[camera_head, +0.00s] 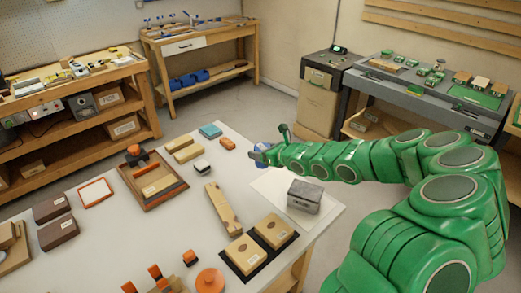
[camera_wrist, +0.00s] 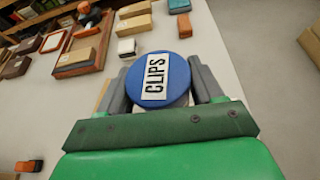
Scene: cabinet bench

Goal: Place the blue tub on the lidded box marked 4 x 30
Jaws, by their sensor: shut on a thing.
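The blue tub (camera_wrist: 178,98) is round, with a white label reading CLIPS on top. In the wrist view my gripper (camera_wrist: 159,84) is shut on it, one grey finger on each side. In the head view my gripper (camera_head: 268,153) is at the far right edge of the white table, with a bit of the blue tub (camera_head: 258,147) showing. Several labelled boxes are on the table: two tan ones (camera_head: 245,253) on a black mat in front and two dark brown ones (camera_head: 57,232) at left. Their print is too small to read, so I cannot tell which is marked 4 x 30.
A grey metal box (camera_head: 304,196) stands on a white sheet (camera_head: 268,184) below my arm. A long tan block (camera_head: 222,208), a wooden tray (camera_head: 152,181) and an orange round thing (camera_head: 210,281) also lie on the table. Bare table (camera_head: 150,232) shows at centre left.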

